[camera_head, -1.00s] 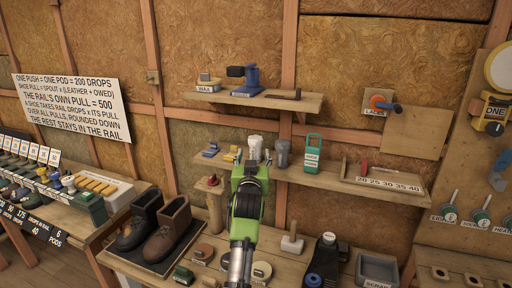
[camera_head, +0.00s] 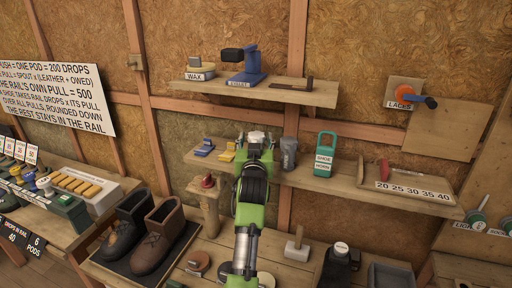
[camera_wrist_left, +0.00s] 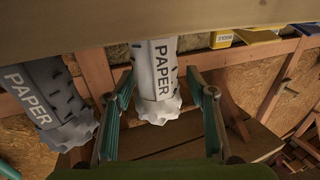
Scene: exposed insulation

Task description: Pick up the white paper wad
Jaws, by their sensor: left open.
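The white paper wad (camera_head: 257,134) stands on the middle shelf, partly hidden behind my left gripper (camera_head: 254,148) in the head view. In the left wrist view the white paper wad (camera_wrist_left: 154,85) carries the word PAPER and appears between the two fingers of my left gripper (camera_wrist_left: 165,108). The fingers are spread, with visible gaps on both sides of the wad. A dark grey paper wad (camera_wrist_left: 50,100), also marked PAPER, is outside the fingers to the left. In the head view this grey wad (camera_head: 289,153) is just right of the gripper. My right gripper is not in view.
The shelf (camera_head: 345,190) also holds yellow and blue items to the left and a green shoe horn holder (camera_head: 324,154) to the right. An upper shelf (camera_head: 255,92) hangs above. Brown boots (camera_head: 155,240) stand on the bench below.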

